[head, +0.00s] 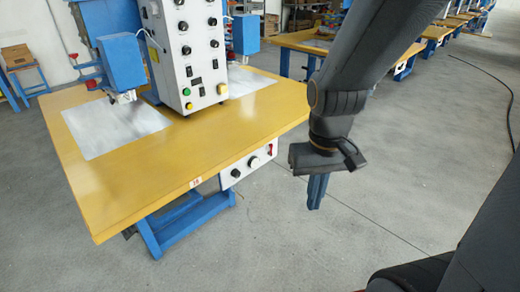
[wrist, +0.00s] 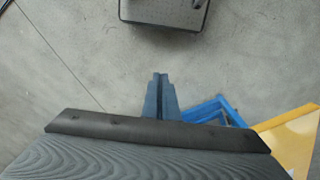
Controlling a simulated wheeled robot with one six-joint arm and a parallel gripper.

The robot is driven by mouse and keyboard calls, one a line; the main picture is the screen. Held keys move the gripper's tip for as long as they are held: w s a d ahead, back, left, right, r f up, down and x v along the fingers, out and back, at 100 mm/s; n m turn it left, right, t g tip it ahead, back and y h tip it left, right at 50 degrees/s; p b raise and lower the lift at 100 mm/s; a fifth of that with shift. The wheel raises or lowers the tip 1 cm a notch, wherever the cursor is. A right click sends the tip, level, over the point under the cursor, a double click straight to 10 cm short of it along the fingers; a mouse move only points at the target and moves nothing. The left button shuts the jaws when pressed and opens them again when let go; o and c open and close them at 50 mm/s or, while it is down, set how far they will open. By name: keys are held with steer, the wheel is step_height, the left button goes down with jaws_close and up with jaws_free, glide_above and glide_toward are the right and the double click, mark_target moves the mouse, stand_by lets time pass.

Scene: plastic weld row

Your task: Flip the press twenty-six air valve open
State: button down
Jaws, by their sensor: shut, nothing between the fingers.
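The press table (head: 150,185) has a yellow top, with a small orange-and-white tag (head: 195,182) on its front edge; its number is too small to read. Under the front edge hangs a white box (head: 236,178) with dark round knobs. At its right end is a small red part (head: 271,143), perhaps the air valve handle; its position cannot be made out. My gripper (head: 316,204) points down with its blue fingers together and empty, to the right of the box and apart from it. In the wrist view the fingers (wrist: 160,78) show over bare floor; the valve is not visible there.
A white control panel (head: 187,50) with buttons and blue press heads (head: 121,62) stand on the table. Blue legs (head: 180,228) are below. More yellow tables (head: 300,42) stand behind. A black cable (head: 490,75) lies on the floor at right. Floor around my gripper is clear.

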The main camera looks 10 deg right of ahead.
steer(key=w+f+n+t+b, duration=0.5)
steer(key=w+f+b, duration=0.2)
steer(key=w, duration=0.4)
steer(key=w+a+f+n+t+b, duration=0.1)
steer(key=w+f+n+t+b, duration=0.5)
steer(key=w+b, duration=0.4)
steer(key=w+a+f+n+t+b, duration=0.1)
steer(key=w+f+n+t+b, duration=0.4)
steer(key=w, duration=0.8)
step_height(320, 180, down, 3)
steer(key=b, duration=0.4)
steer(key=shift+w+a+r+n+t+y, duration=0.15)
steer(key=shift+w+n+t+y, duration=0.15)
steer(key=shift+w+t, duration=0.1)
steer(key=shift+s, duration=0.1)
